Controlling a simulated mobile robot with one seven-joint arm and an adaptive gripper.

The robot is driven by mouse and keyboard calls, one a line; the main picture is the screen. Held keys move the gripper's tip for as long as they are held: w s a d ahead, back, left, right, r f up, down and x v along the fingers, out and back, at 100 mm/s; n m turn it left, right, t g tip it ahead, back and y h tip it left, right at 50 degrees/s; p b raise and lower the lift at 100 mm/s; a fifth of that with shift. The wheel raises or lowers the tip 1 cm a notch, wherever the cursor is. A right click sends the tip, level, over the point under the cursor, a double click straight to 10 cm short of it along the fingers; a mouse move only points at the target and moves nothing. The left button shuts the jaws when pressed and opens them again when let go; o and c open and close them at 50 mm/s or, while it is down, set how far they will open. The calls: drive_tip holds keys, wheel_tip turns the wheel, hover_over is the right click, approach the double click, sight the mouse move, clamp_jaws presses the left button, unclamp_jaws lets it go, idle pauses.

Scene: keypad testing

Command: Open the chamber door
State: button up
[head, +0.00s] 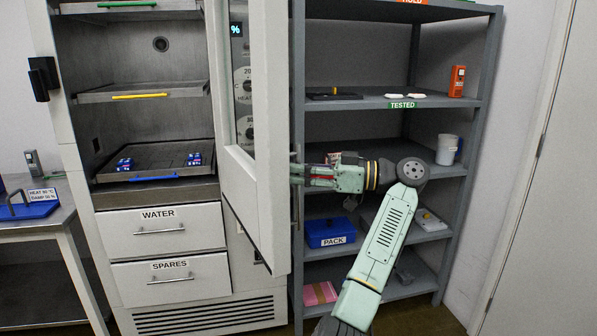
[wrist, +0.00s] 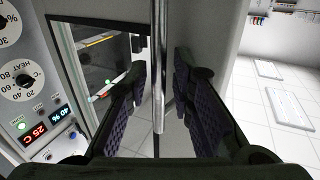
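The chamber door (head: 250,190) stands swung wide open, seen nearly edge-on in the head view. In the wrist view the vertical metal handle (wrist: 158,60) runs between the two dark finger pads of my gripper (wrist: 159,88). A gap shows on each side of the bar, so the fingers are open around it. The chamber interior (head: 150,115) is exposed, with blue and red items on its lowest tray (head: 165,178).
A grey shelf rack (head: 482,110) stands right of the door, behind my arm, with a blue PACK box (head: 328,232). WATER (head: 160,229) and SPARES (head: 172,280) drawers are shut below the chamber. A side table (head: 50,222) is at left. The control panel (wrist: 30,90) has lit displays.

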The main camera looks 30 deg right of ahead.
drive_tip(key=shift+o, duration=0.5)
drive_tip(key=shift+w, duration=0.1)
drive_tip(key=v, duration=1.2)
